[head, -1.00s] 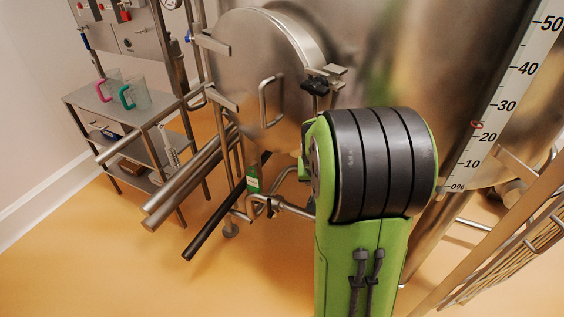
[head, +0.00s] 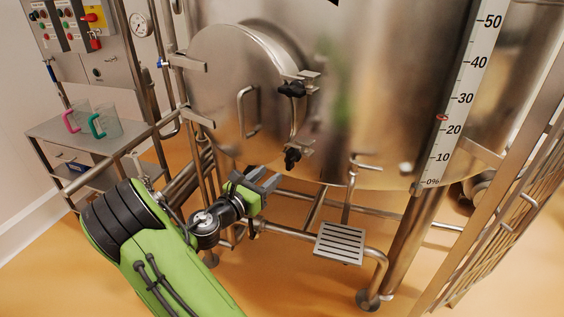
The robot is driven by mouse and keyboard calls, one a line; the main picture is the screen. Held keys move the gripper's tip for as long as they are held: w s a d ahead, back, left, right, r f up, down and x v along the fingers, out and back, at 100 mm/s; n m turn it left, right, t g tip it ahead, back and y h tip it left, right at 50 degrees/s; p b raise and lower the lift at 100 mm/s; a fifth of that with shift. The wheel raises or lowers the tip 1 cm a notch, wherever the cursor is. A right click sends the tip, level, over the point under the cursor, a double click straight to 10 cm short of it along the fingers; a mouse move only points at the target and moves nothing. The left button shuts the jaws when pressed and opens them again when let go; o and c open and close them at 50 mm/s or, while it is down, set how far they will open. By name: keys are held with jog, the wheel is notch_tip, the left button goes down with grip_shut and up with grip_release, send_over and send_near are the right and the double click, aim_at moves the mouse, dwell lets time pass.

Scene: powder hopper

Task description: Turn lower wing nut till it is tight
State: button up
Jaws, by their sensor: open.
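The lower wing nut (head: 292,159) is a black knob on the lower right edge of the round steel hatch door (head: 232,95), beside a metal clamp bracket (head: 303,148). The upper wing nut (head: 290,89) is a similar black knob higher on the same edge. My gripper (head: 268,183) is just below and left of the lower wing nut, apart from it in the picture. It is open, with nothing seen between its grey fingers. How tight the nut is cannot be seen.
A step plate (head: 340,243) and pipes stand below the tank. A shelf cart (head: 60,130) with pink-handled and green-handled jugs is at the left, under a control panel (head: 85,30). A railing (head: 510,200) stands at the right.

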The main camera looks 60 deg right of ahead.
aim_at(287, 160)
jog(key=d, duration=0.3)
jog(key=s+d, duration=0.1)
jog(key=d, duration=0.5)
jog(key=shift+s+d+p, duration=0.1)
jog(key=shift+s+p, duration=0.1)
jog(key=shift+p, duration=0.1)
jog(key=shift+c, duration=0.4)
grip_shut()
